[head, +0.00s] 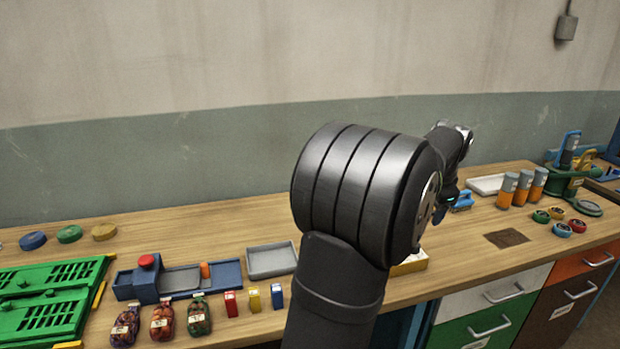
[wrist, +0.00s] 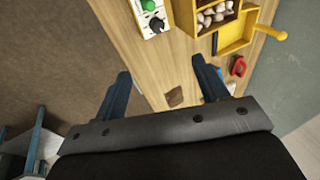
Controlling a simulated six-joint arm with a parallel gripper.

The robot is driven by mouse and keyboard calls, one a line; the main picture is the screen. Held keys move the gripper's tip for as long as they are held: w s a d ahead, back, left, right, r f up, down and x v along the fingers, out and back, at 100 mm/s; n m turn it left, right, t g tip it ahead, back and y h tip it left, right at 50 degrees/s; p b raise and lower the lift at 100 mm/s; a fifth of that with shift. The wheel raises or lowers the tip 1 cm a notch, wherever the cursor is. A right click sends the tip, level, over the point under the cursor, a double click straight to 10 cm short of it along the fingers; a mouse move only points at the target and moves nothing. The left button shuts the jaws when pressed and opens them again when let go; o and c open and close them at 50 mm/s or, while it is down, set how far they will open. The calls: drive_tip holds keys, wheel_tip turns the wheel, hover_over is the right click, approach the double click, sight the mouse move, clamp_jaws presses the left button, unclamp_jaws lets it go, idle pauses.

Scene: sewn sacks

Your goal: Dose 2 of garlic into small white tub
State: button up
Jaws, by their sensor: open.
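In the wrist view, pale garlic-like bulbs (wrist: 215,15) lie in a yellow box (wrist: 184,14) at the top edge. A shallow yellow part with a handle (wrist: 235,36) adjoins it. My gripper (wrist: 160,67) is open, its two blue fingers wide apart with nothing between them. It is above the bench's front edge, apart from the box. I cannot pick out the small white tub for certain; a shallow white tray (head: 488,184) stands at the back right.
Three filled net sacks (head: 163,320) line the front left, near a blue device with a red knob (head: 147,262). A grey tray (head: 272,261) stands left of my arm. Orange-and-grey cylinders (head: 523,187) and small round tins (head: 558,222) are at right. A brown patch (head: 506,239) lies on bare wood.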

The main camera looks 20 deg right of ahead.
drive_tip(key=shift+c, duration=1.4)
drive_tip(key=w+d+f+n, duration=0.1)
drive_tip(key=w+f+n, duration=0.1)
drive_tip(key=f, duration=0.4)
drive_tip(key=w+d+f+n, duration=0.1)
drive_tip(key=w+f+n, duration=0.1)
drive_tip(key=f, duration=0.4)
drive_tip(key=w+d+f+n+g+h, duration=0.1)
drive_tip(key=w+f+n, duration=0.1)
drive_tip(key=f+n, duration=0.2)
drive_tip(key=shift+w+d+f+n, duration=0.1)
drive_tip(key=shift+f+n, duration=0.05)
drive_tip(key=shift+f, duration=0.4)
drive_tip(key=shift+d+f+n, duration=0.1)
drive_tip(key=shift+f+n, duration=0.05)
drive_tip(key=shift+f, duration=0.35)
drive_tip(key=shift+c, duration=0.4)
drive_tip(key=c, duration=0.9)
drive_tip(key=shift+w+m+g+h, duration=0.1)
drive_tip(key=shift+m+g+h, duration=0.25)
drive_tip(key=shift+m, duration=0.85)
drive_tip(key=shift+w+m+g+h, duration=0.15)
drive_tip(key=shift+m+g, duration=0.4)
drive_tip(key=shift+m, duration=0.65)
drive_tip(key=shift+s, duration=0.1)
